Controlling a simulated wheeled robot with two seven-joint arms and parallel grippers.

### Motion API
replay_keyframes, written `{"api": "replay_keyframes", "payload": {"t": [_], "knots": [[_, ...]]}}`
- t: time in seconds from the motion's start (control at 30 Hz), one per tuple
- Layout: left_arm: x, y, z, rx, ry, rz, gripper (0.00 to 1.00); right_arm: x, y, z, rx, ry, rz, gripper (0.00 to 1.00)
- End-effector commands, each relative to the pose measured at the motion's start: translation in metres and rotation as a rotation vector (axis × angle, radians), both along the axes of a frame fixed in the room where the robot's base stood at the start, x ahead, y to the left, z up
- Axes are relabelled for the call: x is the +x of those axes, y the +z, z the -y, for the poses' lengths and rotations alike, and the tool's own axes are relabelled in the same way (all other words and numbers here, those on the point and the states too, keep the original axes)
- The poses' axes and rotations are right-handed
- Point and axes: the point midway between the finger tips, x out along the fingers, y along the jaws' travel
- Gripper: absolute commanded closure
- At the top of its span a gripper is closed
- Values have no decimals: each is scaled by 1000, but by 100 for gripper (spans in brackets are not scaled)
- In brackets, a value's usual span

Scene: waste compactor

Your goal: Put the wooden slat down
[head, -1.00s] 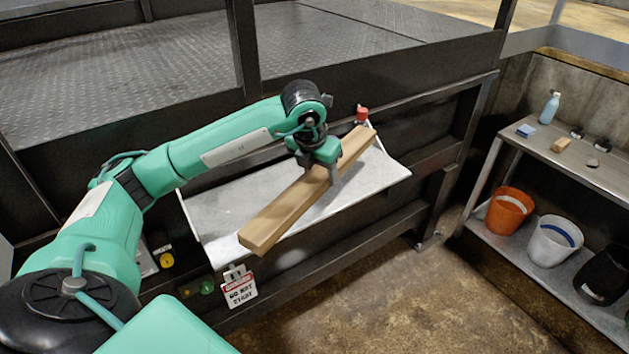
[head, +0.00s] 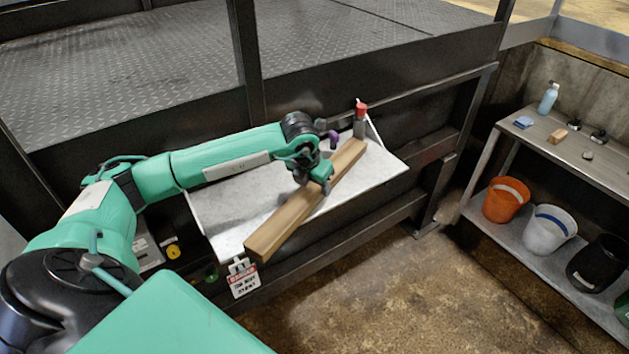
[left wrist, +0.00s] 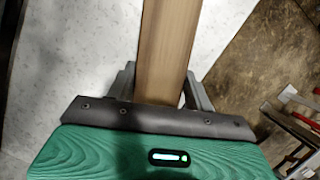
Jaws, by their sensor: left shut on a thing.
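The wooden slat (head: 294,217) is a long pale brown bar, lying slantwise over the light grey shelf (head: 221,211) in the head view. My left gripper (head: 322,186) is shut on the slat near its middle, from above. In the left wrist view the slat (left wrist: 168,50) runs between the two fingers of my left gripper (left wrist: 165,88). The slat's near end is at the shelf's front edge. I cannot tell whether the slat touches the shelf. My right gripper is not in view.
A warning tag (head: 243,279) hangs at the front. A side rack holds an orange bucket (head: 506,200), a white bucket (head: 549,231) and a black bucket (head: 597,263).

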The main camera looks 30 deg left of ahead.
Motion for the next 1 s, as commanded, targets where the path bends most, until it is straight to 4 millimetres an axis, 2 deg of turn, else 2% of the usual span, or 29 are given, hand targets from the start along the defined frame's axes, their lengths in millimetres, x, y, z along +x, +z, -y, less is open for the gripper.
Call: {"api": "replay_keyframes", "payload": {"t": [0.03, 0.07, 0.17, 0.43, 0.57, 0.67, 1.0], "knots": [[0, 0, 0, -1, 0, 1, 87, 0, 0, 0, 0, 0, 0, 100], [0, -1, 0, 0, -1, -1, 45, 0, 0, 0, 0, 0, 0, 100], [0, -1, 0, -1, -1, -1, 26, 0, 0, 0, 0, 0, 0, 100], [0, 0, 0, -1, -1, -1, 26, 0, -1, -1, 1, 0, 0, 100], [-2, 7, 0, -2, -2, 2, 26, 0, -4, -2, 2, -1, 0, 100], [-6, 20, 0, 0, -1, 5, 26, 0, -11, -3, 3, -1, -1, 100], [-27, 88, 0, 1, -2, 5, 26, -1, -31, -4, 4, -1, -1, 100]]}}
